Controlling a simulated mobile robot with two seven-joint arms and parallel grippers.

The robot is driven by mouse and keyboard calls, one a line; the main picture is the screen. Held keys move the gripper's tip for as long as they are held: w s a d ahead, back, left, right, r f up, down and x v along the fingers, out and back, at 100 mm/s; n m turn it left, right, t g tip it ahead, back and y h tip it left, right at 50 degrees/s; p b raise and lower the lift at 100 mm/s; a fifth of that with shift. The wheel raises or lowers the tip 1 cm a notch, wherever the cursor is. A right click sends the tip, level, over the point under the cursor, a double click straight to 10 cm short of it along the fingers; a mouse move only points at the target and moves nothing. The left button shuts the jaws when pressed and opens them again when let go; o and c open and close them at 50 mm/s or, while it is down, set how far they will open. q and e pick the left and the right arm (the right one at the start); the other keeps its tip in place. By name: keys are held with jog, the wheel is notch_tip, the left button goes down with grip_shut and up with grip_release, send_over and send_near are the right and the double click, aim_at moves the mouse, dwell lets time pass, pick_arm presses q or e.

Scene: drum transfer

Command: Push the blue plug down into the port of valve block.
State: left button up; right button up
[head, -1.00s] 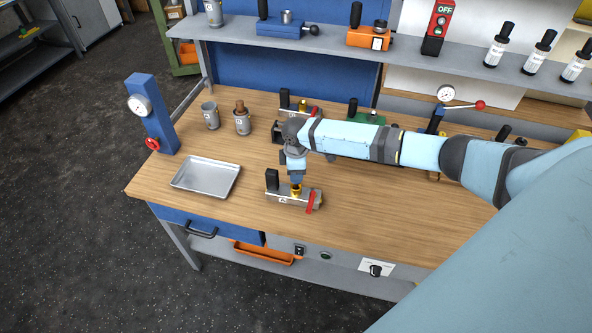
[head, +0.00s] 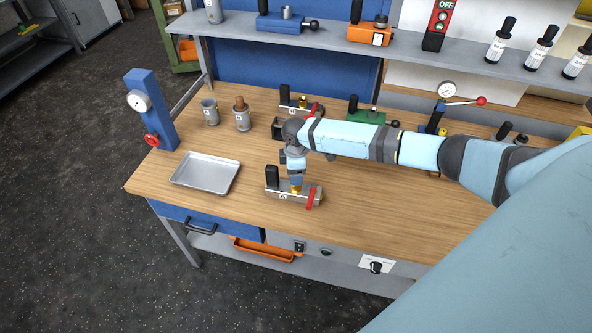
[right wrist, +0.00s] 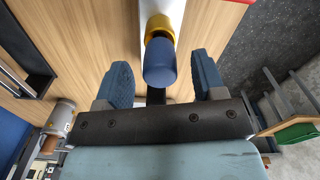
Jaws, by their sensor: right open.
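The valve block (head: 290,195) lies near the front edge of the bench, with a black grip at its left and a red lever at its right. In the right wrist view the blue plug (right wrist: 160,64) stands at the brass port (right wrist: 160,27); how deep it sits is hard to tell. My right gripper (head: 296,182) points down over the port, and in the head view the plug cannot be told from its fingers. The right wrist view shows its blue fingers apart on either side of the plug, with gaps. My left gripper is in neither view.
A metal tray (head: 205,173) lies to the left of the block. Two grey cups, a blue gauge post (head: 150,112) and a second valve block (head: 299,107) stand farther back. A green device (head: 365,116) is behind my arm. The front right of the bench is clear.

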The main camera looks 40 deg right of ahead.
jog(key=shift+r, duration=0.5)
notch_tip(320, 180, up, 13)
jog(key=b, duration=0.1)
jog(key=shift+b, duration=0.4)
jog(key=shift+f, duration=0.15)
jog(key=s+a+f+m+t+y, duration=0.1)
jog(key=s+a+f+t+y, duration=0.1)
jog(key=s+a+f, duration=0.45)
jog(key=s+a+f+m+t+y, duration=0.1)
jog(key=s+a+f+t+y, duration=0.2)
jog(key=a+f, duration=0.6)
jog(key=s+a+f+m+t+h, duration=0.1)
jog(key=s+m+t, duration=0.5)
jog(key=s, duration=1.1)
jog(key=shift+s+h, duration=0.3)
jog(key=shift+h, duration=0.2)
